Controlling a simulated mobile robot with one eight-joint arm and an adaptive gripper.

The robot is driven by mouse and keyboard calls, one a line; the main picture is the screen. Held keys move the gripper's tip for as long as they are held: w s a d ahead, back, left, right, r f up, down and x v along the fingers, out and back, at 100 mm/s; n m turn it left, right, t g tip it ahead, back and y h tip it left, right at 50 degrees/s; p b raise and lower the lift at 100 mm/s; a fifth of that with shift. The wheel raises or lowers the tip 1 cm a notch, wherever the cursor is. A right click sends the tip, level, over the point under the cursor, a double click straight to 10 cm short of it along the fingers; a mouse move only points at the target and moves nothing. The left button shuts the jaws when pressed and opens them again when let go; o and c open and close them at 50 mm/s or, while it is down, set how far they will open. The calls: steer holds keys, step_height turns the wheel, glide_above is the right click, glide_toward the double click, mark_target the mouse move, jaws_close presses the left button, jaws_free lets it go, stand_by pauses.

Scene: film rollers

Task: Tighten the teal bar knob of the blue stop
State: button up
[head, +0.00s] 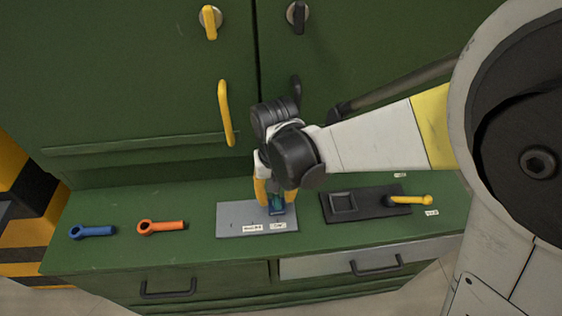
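The blue stop (277,211) stands on a grey plate (234,216) on the green bench. A teal part at its top, which looks like the bar knob (276,200), shows between the fingertips. My gripper (275,197) points down over it, with one yellow finger on its left and one on its right. The fingers are apart, but I cannot tell whether they touch the knob. The gripper body hides the upper part of the knob, and its bar direction is unclear.
A blue ring-ended wrench (92,231) and an orange one (162,226) lie left of the plate. A black plate (371,212) with a square recess and a yellow lever (411,200) sits to the right. Green cabinet doors with a yellow handle (226,113) rise close behind.

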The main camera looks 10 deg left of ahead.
mark_target(276, 197)
step_height(276, 197, up, 12)
stand_by(0.4)
steer(key=s+d+r+m+t, duration=0.1)
steer(key=s+d+t, duration=0.1)
steer(key=d, duration=1)
steer(key=s+d+r+m+t, duration=0.1)
steer(key=d+t, duration=0.4)
steer(key=d, duration=0.8)
steer(key=s+m, duration=0.1)
steer(key=s, duration=0.1)
steer(key=shift+s+d+r, duration=0.3)
steer(key=shift+s+r, duration=0.05)
steer(key=shift+r, duration=0.05)
